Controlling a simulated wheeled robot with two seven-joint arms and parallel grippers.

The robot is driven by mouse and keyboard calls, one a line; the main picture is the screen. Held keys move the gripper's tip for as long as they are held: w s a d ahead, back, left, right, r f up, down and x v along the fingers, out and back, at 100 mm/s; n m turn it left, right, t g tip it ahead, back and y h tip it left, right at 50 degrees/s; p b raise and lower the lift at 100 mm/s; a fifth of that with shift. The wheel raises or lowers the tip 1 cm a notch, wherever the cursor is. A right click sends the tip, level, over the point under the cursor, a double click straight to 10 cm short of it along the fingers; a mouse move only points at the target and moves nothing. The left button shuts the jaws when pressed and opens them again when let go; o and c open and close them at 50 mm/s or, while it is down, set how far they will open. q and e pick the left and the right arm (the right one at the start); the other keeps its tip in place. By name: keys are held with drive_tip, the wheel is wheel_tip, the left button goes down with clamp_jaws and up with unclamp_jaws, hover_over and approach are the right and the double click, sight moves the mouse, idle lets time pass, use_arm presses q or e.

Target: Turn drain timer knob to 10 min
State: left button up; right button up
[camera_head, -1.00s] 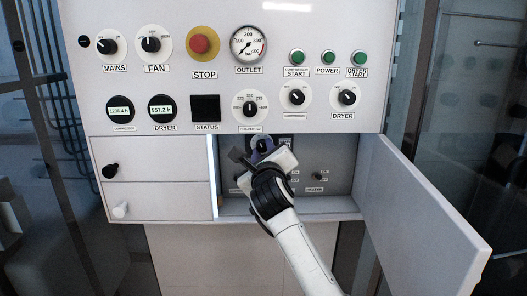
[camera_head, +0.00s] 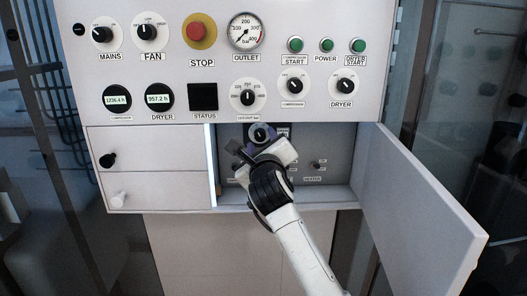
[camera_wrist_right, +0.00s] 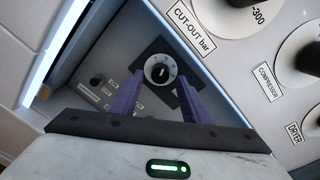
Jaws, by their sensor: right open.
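The drain timer knob appears to be the small black knob on a pale round dial (camera_head: 260,133) inside the open lower compartment. It also shows in the right wrist view (camera_wrist_right: 160,70), with marks around it too small to read. My right gripper (camera_head: 259,143) is in front of this compartment, just below the dial in the head view. In the right wrist view its purple fingers (camera_wrist_right: 157,98) are spread apart, with the knob showing between and beyond them. Nothing is held, and I cannot tell contact with the knob. My left gripper is not in view.
The compartment door (camera_head: 420,215) stands open to the right. Small switches (camera_head: 316,165) sit right of my gripper. The upper panel above carries a cut-out knob (camera_head: 248,97), a red stop button (camera_head: 198,31) and a gauge (camera_head: 246,32). Closed drawers (camera_head: 150,150) lie left.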

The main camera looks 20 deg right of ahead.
drive_tip(key=v, duration=0.8)
drive_tip(key=shift+s+b, duration=0.2)
drive_tip(key=shift+b, duration=0.25)
